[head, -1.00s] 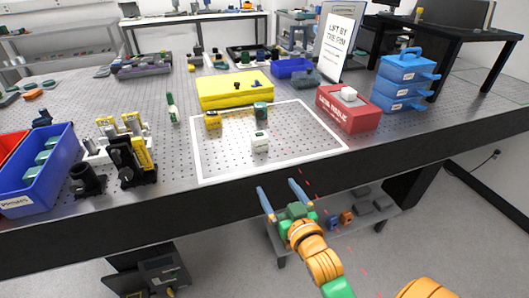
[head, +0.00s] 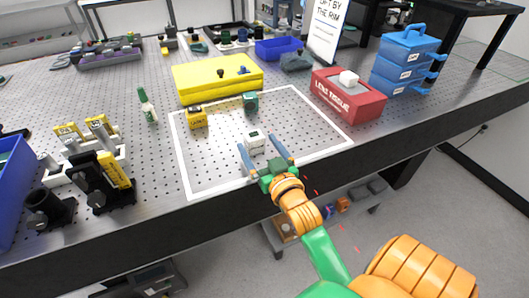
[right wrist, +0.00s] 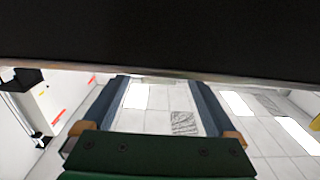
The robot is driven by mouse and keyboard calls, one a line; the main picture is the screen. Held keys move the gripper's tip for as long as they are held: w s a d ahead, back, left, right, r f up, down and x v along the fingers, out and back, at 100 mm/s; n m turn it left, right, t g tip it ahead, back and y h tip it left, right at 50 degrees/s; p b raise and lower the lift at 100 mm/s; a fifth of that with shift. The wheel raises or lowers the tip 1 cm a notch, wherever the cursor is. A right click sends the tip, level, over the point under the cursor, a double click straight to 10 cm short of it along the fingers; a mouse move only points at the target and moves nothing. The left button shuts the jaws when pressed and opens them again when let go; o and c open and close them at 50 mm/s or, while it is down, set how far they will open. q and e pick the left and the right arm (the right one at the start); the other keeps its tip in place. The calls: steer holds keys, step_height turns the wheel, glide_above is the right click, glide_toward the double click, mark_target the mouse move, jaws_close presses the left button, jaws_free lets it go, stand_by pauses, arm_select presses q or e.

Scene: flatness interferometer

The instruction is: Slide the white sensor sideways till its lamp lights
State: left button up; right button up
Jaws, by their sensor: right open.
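The white sensor (head: 255,143) is a small white block with a dark marking. It stands upright on the perforated table inside the white outlined rectangle. I cannot make out a lit lamp on it. My right gripper (head: 256,149) is open, at the front edge of the table, and its two blue fingers point toward the sensor. In the picture the sensor appears between the fingertips, but I cannot tell their height or whether they touch it. The right wrist view shows the open fingers (right wrist: 158,90) below a dark slab; the sensor is not visible there. My left gripper is not in view.
A red lens tissue box (head: 347,103) is to the right. Black and yellow mounts (head: 103,180) stand left. Bare table surrounds the sensor.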

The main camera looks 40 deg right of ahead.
mark_target(257, 142)
steer(key=shift+x, duration=1.85)
jaws_close()
